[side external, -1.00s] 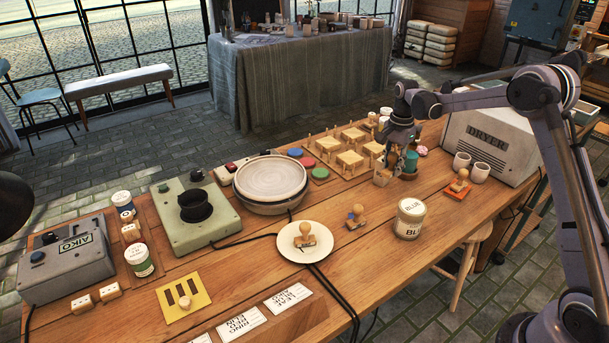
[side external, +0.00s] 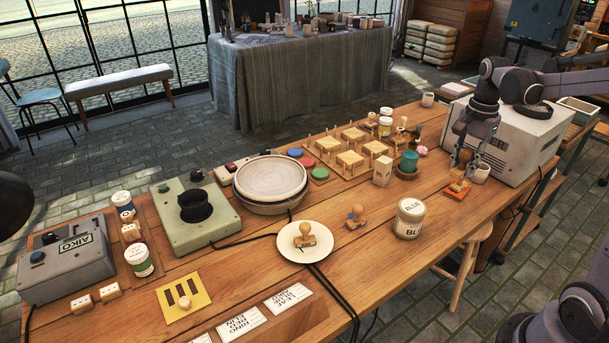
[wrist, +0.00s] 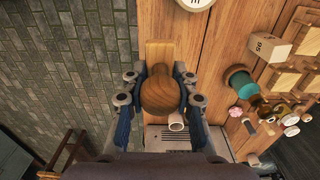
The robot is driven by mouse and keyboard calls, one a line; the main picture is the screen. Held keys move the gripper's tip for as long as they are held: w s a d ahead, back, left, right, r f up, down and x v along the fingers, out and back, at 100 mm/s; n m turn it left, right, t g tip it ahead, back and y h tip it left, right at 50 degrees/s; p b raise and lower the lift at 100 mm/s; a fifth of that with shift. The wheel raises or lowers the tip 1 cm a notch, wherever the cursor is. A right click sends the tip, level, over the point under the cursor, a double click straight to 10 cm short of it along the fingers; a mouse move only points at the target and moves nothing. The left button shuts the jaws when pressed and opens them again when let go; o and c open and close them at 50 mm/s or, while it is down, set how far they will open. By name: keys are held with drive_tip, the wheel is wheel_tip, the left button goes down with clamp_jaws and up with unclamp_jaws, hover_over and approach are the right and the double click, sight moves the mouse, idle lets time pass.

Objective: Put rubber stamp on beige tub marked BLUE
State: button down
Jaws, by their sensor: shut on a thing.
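A rubber stamp (side external: 457,186) with a round wooden knob sits at or just above an orange pad (side external: 456,194), in front of the dryer. My gripper (side external: 461,163) is over it, pointing down. In the wrist view the stamp's knob (wrist: 160,93) is between my two fingers (wrist: 159,100), which are shut on it. I cannot tell whether the stamp is off the pad. The beige tub marked BLUE (side external: 410,220) stands upright, to the left and nearer the front edge. Part of its pale top (wrist: 195,4) shows at the wrist view's upper edge.
Another stamp (side external: 355,216) stands left of the tub, and one (side external: 305,235) is on a white plate (side external: 290,254). The dryer (side external: 515,140) and a white cup (side external: 480,172) are close to my gripper. A carton (side external: 382,172) and green spool (side external: 409,162) stand left.

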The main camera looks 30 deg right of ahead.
drive_tip(key=s, duration=0.3)
hover_over(414, 205)
wheel_tip(414, 205, down, 6)
drive_tip(key=shift+f, duration=2.15)
drive_tip(key=shift+f, duration=0.1)
drive_tip(key=c, duration=1)
unclamp_jaws()
drive_tip(key=shift+c, duration=0.2)
